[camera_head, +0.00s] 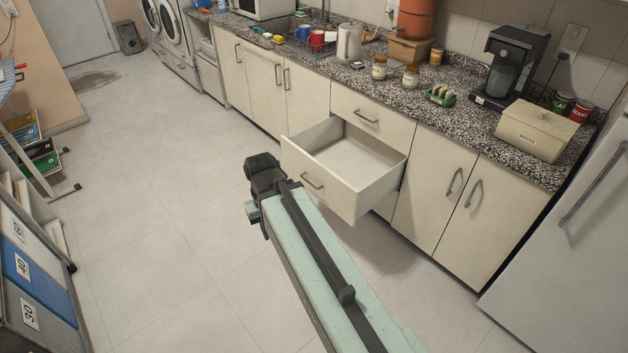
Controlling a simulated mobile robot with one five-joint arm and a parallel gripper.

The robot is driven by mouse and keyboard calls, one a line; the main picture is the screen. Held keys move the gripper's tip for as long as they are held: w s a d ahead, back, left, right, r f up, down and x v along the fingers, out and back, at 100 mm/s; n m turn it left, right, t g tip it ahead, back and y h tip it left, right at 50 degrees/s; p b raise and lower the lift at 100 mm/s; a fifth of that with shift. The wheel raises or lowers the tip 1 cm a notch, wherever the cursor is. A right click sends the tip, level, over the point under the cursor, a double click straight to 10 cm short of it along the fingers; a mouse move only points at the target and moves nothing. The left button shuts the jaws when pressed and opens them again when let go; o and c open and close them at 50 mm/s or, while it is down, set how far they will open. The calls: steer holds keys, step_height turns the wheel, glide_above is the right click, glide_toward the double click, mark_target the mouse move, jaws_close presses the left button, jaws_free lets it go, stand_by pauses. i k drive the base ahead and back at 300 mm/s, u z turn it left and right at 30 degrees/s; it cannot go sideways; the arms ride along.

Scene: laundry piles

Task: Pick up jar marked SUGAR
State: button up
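Two small glass jars with pale lids and labels stand on the counter: a left jar (379,68) and a right jar (411,77). A green tin (562,102) and a red tin (580,111) with light lettering stand at the counter's right end, partly behind a cream box. The lettering on all of these is too small to read, so I cannot tell which is marked SUGAR. My gripper (262,170) is over the floor, left of the open drawer and well away from the counter. Its fingers are not clear.
An empty drawer (325,190) is pulled out below the granite counter (460,110). A kettle (348,42), a green toast rack (441,96), a coffee machine (508,65) and the cream box (535,130) stand on it.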

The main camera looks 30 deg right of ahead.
mark_target(411, 73)
steer(key=u, duration=0.65)
steer(key=i, duration=3.8)
steer(key=z, duration=2.95)
steer(key=i, duration=0.85)
steer(key=z, duration=0.05)
